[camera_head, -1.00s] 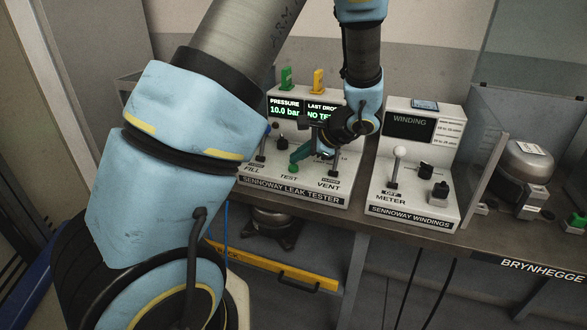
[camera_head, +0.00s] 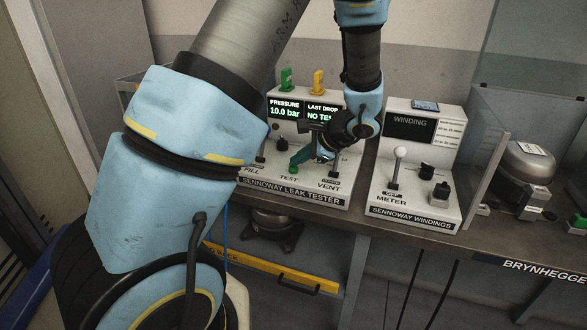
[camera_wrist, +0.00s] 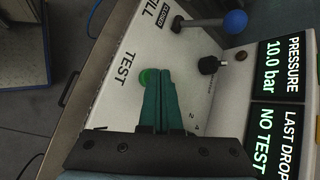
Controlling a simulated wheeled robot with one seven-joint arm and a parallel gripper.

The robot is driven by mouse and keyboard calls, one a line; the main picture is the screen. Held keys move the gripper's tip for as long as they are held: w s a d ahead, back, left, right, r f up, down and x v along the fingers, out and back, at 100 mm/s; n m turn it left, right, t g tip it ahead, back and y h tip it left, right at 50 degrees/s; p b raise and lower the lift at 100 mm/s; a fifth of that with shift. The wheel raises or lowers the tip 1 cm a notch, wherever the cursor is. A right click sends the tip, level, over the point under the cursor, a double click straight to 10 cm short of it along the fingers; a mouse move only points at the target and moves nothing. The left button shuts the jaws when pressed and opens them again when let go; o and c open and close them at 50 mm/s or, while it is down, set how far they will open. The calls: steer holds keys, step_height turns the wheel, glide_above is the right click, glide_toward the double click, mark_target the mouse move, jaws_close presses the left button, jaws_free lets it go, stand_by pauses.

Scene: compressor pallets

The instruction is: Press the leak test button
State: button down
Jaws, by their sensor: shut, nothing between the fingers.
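The leak tester (camera_head: 262,182) is a white sloped console on the bench. Its round green TEST button (camera_wrist: 147,78) sits beside the printed word TEST in the wrist view. My gripper (camera_wrist: 160,72) is shut and empty, its teal fingers together with their tips right at the button and partly covering it. In the head view my gripper (camera_head: 295,165) reaches down over the button and hides most of it. I cannot tell whether the tips touch it. The display (camera_wrist: 282,65) reads pressure 10.0 bar and last drop NO TEST.
The FILL lever with a blue ball (camera_wrist: 235,21) and a black knob (camera_wrist: 208,65) stand near the fingers. The VENT lever (camera_head: 334,168) is just right of them. The windings tester (camera_head: 415,210) stands farther right on the bench.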

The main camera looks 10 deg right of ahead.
mark_target(297, 169)
steer(key=shift+f, duration=0.25)
steer(key=shift+r, duration=0.1)
stand_by(0.3)
steer(key=shift+r+p, duration=0.45)
steer(key=shift+r, duration=0.45)
steer(key=shift+r+p, duration=1.8)
steer(key=shift+r, duration=0.75)
steer(key=shift+a+f, duration=0.1)
steer(key=shift+a, duration=0.05)
steer(key=s+a+r+n+g+h, duration=0.2)
steer(key=s+a+n+g+h, duration=0.3)
steer(key=s+a+n, duration=0.8)
steer(key=a+n+h, duration=0.1)
steer(key=a+n, duration=0.3)
steer(key=shift+s+r, duration=0.15)
steer(key=shift+r, duration=0.2)
